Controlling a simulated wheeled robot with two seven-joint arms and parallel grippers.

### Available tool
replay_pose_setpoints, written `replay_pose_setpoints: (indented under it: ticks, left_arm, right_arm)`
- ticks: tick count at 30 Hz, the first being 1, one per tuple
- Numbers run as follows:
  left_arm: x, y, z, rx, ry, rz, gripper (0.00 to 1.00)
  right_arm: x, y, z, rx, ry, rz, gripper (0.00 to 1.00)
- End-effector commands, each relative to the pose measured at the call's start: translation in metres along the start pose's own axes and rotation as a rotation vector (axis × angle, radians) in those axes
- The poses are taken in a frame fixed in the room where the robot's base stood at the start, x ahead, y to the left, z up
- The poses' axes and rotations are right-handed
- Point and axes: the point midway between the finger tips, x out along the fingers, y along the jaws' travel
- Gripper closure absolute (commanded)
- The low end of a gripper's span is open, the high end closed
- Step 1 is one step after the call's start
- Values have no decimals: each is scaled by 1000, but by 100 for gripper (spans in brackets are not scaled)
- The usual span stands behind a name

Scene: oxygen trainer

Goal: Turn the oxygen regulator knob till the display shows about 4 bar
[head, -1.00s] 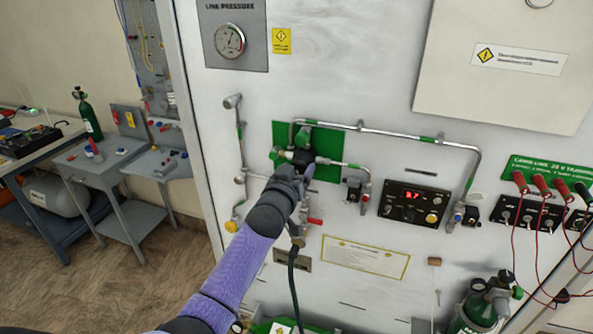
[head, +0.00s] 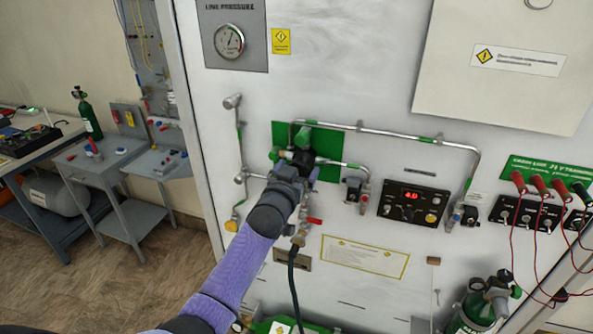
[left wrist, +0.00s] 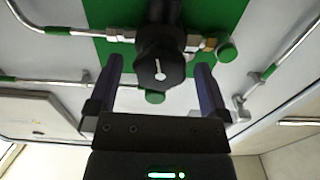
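The black regulator knob (head: 302,157) sits on the green plate (head: 333,138) on the white panel. In the left wrist view the knob (left wrist: 160,70) faces me with a white pointer mark. My left gripper (head: 294,164) is at the knob and partly covers it in the head view. In the left wrist view its two fingers (left wrist: 158,66) stand one on each side of the knob, with a visible gap on both sides. The display (head: 410,195) glows red on the black box; its digits are too small to read surely. My right gripper is not in view.
Metal pipes (head: 395,134) run right of the knob, with valves below them. A round line pressure gauge (head: 229,40) is at upper left. A dark hose (head: 293,280) hangs below my left gripper.

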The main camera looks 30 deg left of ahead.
Motion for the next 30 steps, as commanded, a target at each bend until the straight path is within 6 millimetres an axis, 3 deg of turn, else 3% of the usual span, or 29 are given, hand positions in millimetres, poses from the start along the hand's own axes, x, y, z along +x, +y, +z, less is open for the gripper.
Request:
replay_pose_setpoints:
  ticks: [8, 18, 21, 30]
  left_arm:
    - [-8, 0, 0, 0, 0, 1, 0]
    - [-82, 0, 2, -1, -1, 1, 0]
    - [-95, 0, 1, 0, -2, 0, 0]
    - [-99, 0, 0, 0, 0, 0, 0]
  right_arm:
    - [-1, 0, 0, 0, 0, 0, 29]
    - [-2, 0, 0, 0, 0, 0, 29]
    - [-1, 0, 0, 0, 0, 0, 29]
    - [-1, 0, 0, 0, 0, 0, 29]
